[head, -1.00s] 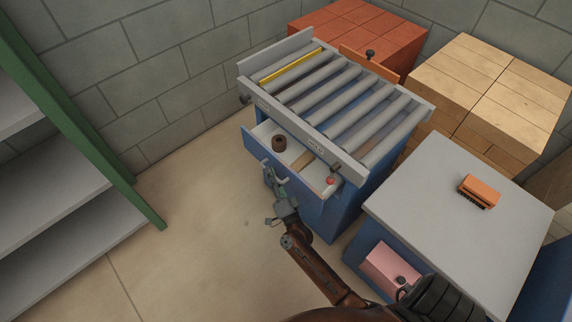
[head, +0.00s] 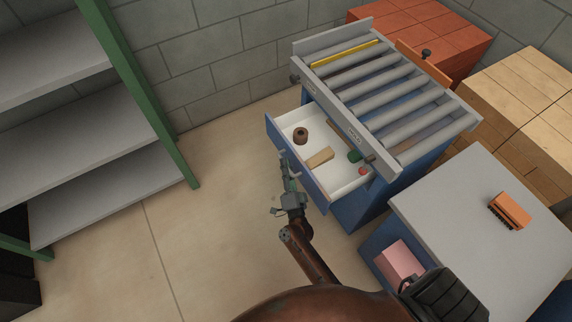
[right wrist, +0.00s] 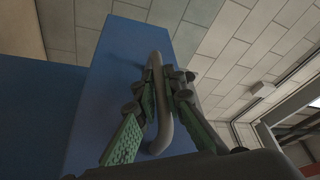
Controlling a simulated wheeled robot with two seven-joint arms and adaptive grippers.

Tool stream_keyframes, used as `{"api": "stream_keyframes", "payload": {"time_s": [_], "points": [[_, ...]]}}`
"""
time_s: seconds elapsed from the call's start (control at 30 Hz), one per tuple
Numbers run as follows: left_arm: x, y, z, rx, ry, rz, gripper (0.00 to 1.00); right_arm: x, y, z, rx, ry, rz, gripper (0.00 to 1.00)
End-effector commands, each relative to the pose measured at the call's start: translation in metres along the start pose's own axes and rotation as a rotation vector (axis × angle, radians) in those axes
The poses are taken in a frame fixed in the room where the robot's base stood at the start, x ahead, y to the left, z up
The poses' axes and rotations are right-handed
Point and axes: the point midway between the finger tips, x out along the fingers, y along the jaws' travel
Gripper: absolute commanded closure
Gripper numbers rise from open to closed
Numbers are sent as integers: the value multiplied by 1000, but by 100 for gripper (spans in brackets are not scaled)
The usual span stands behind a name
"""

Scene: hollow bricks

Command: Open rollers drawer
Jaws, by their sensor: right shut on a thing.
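The blue rollers drawer (head: 274,136) stands pulled out below the grey roller top (head: 385,90) in the head view. Its white inside shows a brown ring-shaped thing, a tan block, a green thing and a small red thing. My right gripper (head: 287,172) is at the drawer's front. In the right wrist view its green-padded fingers (right wrist: 163,95) are on both sides of the grey bar handle (right wrist: 158,78), shut on it. The blue drawer front (right wrist: 115,75) is behind the handle. My left gripper is not in view.
A grey-topped table (head: 455,215) with an orange thing (head: 510,211) on it stands to the right. A green-framed shelf (head: 110,120) stands at the left. Red and tan brick stacks are behind. The floor left of the drawer is clear.

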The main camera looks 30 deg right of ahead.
Motion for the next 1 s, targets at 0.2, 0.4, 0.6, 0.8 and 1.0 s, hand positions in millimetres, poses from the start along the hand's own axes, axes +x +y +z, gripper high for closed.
{"api": "stream_keyframes", "payload": {"time_s": [0.2, 0.4, 0.6, 0.8, 1.0], "points": [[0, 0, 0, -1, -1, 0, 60, -1, 2, 0, 0, 1, 2, 83], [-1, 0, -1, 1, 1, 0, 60, -1, 1, 0, 0, 0, 1, 83], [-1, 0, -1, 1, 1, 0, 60, -16, 2, 0, 0, -1, 3, 83], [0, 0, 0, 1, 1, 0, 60, -47, 2, 0, 0, -1, 4, 83], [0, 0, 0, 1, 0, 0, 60, -72, 2, 1, 0, -1, 4, 83]]}}
